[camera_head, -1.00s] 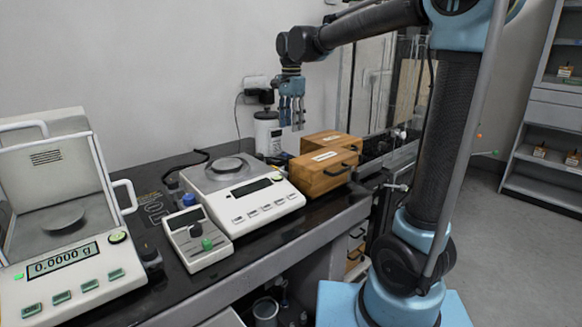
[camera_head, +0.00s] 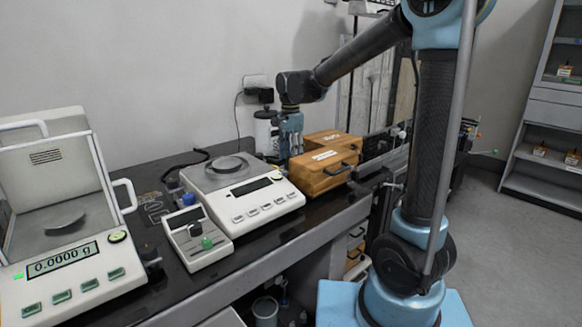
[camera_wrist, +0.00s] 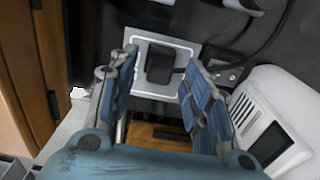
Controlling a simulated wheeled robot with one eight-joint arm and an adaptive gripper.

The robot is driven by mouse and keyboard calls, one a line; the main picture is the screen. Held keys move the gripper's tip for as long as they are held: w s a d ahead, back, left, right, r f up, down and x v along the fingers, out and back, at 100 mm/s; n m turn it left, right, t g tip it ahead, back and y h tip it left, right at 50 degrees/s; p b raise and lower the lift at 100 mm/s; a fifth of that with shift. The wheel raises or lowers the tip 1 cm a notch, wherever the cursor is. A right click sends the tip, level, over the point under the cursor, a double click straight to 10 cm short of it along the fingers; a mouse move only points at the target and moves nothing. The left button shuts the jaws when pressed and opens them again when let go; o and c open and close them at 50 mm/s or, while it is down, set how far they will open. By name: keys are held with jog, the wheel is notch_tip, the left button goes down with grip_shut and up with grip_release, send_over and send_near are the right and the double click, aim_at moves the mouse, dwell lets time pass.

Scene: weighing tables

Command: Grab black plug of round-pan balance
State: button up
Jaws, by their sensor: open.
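In the wrist view a black plug (camera_wrist: 160,62) sits on a square grey plate (camera_wrist: 183,48), with a dark cord running off to the right. My gripper (camera_head: 290,158) is open, pointing down beside the wooden boxes. In the wrist view its blue fingers stand apart, their tips either side of the plug; contact cannot be told. The head view does not show this plug clearly beneath my fingers. The round-pan balance (camera_head: 252,207) stands on the dark bench, left of my gripper.
Wooden boxes (camera_head: 318,184) stand just right of my gripper. A white container (camera_head: 264,133) is behind, below a wall socket (camera_head: 255,81) with a black plug (camera_head: 265,96) and cord. A small grey device (camera_head: 200,250) and a larger balance (camera_head: 75,285) stand to the left.

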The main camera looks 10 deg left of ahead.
jog(key=shift+f, duration=0.85)
grip_shut()
jog(key=shift+r, duration=0.1)
